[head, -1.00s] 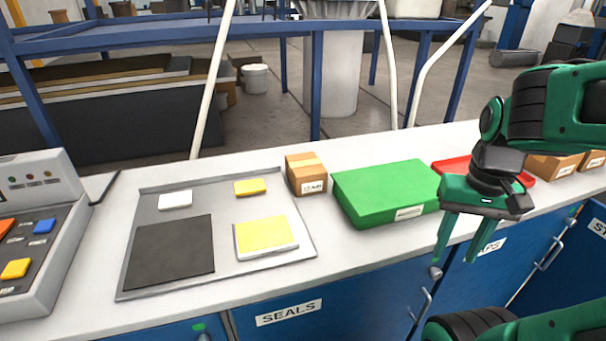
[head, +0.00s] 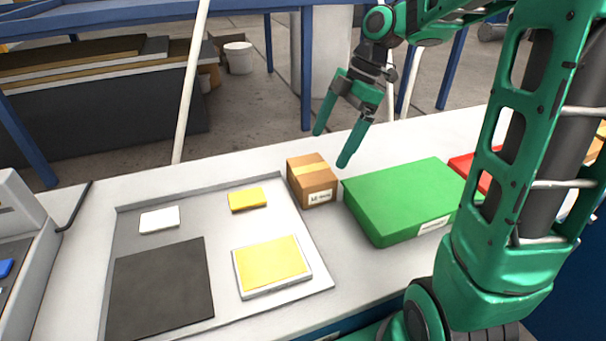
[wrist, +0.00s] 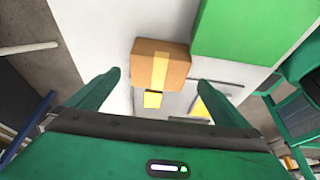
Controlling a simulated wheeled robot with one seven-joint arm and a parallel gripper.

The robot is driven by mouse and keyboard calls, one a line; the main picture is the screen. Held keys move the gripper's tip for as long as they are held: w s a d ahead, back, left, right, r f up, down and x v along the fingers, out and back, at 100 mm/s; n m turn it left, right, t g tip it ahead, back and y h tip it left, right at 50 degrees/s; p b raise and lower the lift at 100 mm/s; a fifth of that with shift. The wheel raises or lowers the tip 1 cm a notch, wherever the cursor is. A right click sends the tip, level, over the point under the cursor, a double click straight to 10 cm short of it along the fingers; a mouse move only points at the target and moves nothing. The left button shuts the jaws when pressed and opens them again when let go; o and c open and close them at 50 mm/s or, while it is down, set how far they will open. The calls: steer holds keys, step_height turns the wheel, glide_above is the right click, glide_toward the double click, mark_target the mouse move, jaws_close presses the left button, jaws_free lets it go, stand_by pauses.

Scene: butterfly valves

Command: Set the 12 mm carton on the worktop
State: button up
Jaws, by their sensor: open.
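A brown carton (head: 312,181) with a paler tape strip and a white label stands upright on the pale worktop (head: 260,168); the label is too small to read surely. It sits between the grey tray and the green box. My gripper (head: 331,149) is open and empty, above and behind the carton, fingers pointing down. In the wrist view the carton (wrist: 160,65) shows beyond and between the open fingertips (wrist: 158,80), apart from them. The worktop (wrist: 105,30) also shows there.
The green box (head: 405,200) stands close to the carton's right. The grey tray (head: 318,262) on the left holds a black pad, a white block and yellow pieces. A red tray (head: 464,164) lies farther right, partly behind my arm. A white sloping post (head: 193,85) rises behind the worktop.

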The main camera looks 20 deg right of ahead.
mark_target(313, 167)
steer(key=x, duration=0.7)
steer(key=a+x, duration=0.1)
steer(key=x, duration=0.2)
steer(key=shift+w+f, duration=0.1)
steer(key=shift+w, duration=0.05)
steer(key=c, duration=1.5)
steer(key=shift+c, duration=1.3)
